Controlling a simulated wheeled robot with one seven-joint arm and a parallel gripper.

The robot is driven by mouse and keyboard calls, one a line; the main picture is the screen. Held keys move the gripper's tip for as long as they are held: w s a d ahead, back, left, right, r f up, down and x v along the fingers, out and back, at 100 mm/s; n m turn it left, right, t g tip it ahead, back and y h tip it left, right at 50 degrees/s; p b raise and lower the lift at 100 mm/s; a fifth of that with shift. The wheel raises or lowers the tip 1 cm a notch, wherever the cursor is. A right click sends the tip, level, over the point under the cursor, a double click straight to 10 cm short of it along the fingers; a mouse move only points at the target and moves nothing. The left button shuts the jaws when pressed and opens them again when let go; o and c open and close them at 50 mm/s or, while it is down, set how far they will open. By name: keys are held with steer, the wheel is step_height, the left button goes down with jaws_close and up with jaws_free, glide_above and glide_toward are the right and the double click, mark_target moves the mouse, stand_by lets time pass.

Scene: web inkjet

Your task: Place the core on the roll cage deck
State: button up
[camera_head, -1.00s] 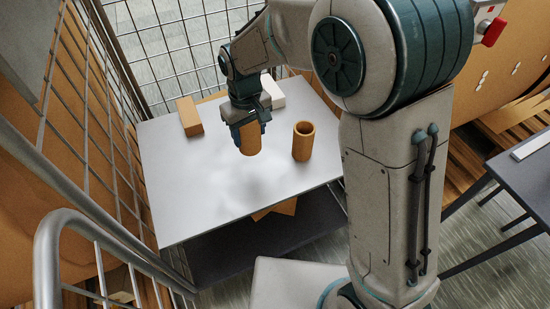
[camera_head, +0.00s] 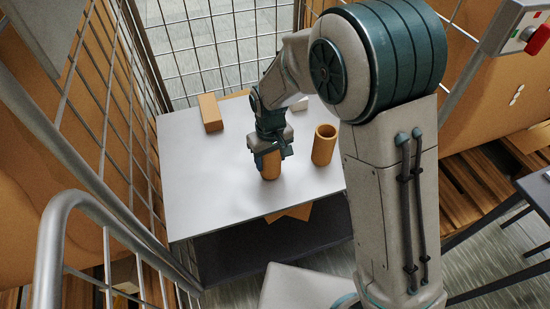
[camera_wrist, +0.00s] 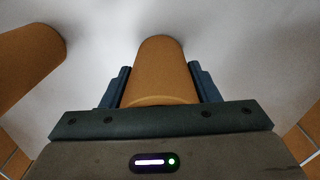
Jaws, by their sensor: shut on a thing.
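A brown tubular core (camera_head: 271,166) is held upright in my gripper (camera_head: 270,155), over the middle of the pale roll cage deck (camera_head: 215,195). Its lower end is at or very close to the deck; I cannot tell whether it touches. In the wrist view the held core (camera_wrist: 160,75) sits between the two dark fingers of my gripper (camera_wrist: 160,88). A second brown core (camera_head: 324,148) stands upright on the deck to the right, apart from the held one; it also shows at the wrist view's upper left (camera_wrist: 28,62).
Wire mesh sides (camera_head: 215,50) enclose the back and left. The deck's front and left are clear. A dark table (camera_head: 535,190) stands at right.

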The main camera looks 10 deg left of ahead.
steer(key=shift+f, duration=0.15)
steer(key=o, duration=1)
step_height(320, 180, up, 12)
steer(key=shift+r+p, duration=0.2)
steer(key=shift+p, duration=0.85)
steer(key=s+d+r+m, duration=0.1)
steer(key=d+r+m, duration=0.1)
steer(key=d, duration=0.5)
steer(key=s+d+r+m, duration=0.1)
steer(key=d+r+m, duration=0.15)
steer(key=d, duration=0.45)
steer(key=s+d+m+t, duration=0.1)
steer(key=s+d+m, duration=0.3)
steer(key=s+d, duration=0.7)
steer(key=d, duration=0.2)
steer(key=shift+s+d+r+t, duration=0.15)
steer(key=shift+d+r+t, duration=0.2)
steer(key=shift+d+t, duration=0.05)
